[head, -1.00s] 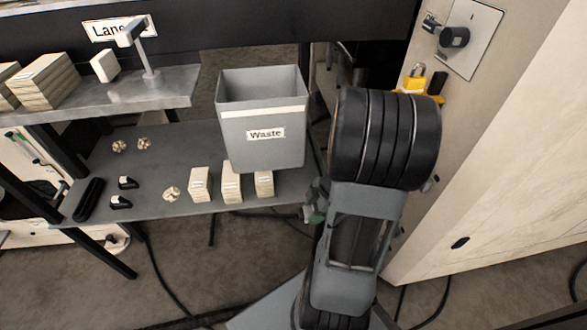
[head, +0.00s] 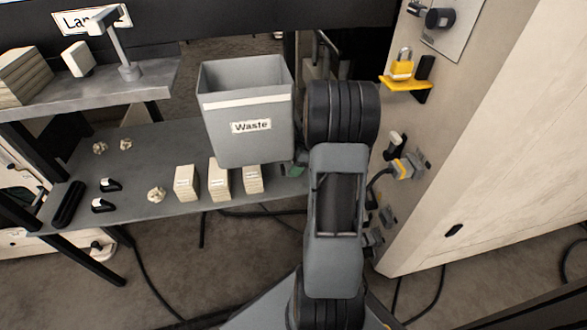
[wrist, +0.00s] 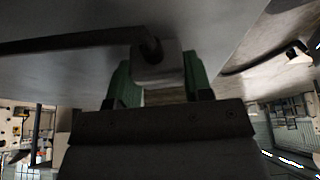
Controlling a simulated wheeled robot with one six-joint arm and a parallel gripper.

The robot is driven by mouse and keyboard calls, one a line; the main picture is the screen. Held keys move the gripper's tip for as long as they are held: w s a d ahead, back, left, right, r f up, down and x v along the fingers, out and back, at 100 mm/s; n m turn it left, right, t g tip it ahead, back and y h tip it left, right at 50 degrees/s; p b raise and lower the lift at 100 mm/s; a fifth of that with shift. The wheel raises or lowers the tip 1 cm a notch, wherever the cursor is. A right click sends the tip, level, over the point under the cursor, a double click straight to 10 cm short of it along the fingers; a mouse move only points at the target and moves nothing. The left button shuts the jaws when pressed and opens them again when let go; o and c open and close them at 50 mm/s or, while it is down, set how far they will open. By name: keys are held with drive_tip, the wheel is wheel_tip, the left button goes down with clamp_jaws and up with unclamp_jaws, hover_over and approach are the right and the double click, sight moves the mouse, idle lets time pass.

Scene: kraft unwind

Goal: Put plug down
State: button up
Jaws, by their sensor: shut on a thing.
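My gripper (wrist: 158,78) has its green fingers closed on a pale grey plug (wrist: 158,68) with a dark cable (wrist: 80,42) leading off to the left in the wrist view. A grey surface fills the upper part of that view, close to the plug; whether they touch I cannot tell. In the head view my gripper (head: 297,170) is mostly hidden behind my arm, with only a bit of green showing at the right end of the lower grey shelf (head: 135,165). The plug is not visible there.
The grey Waste bin (head: 250,145) stands left of my gripper. Pale block stacks, crumpled pieces and small black-and-white items lie on the lower shelf. On the right, a cabinet carries a yellow padlock (head: 402,65) and a yellow-grey connector (head: 405,168).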

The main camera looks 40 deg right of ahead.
drive_tip(key=shift+s+f, duration=0.1)
drive_tip(key=shift+f, duration=0.15)
drive_tip(key=shift+f+b, duration=0.2)
drive_tip(key=shift+b, duration=0.1)
drive_tip(key=o, duration=1.2)
drive_tip(key=shift+r, duration=0.1)
drive_tip(key=shift+r+p, duration=0.25)
drive_tip(key=shift+p, duration=0.15)
drive_tip(key=p+v, duration=0.4)
drive_tip(key=v, duration=0.7)
drive_tip(key=shift+r, duration=0.35)
drive_tip(key=shift+d, duration=0.1)
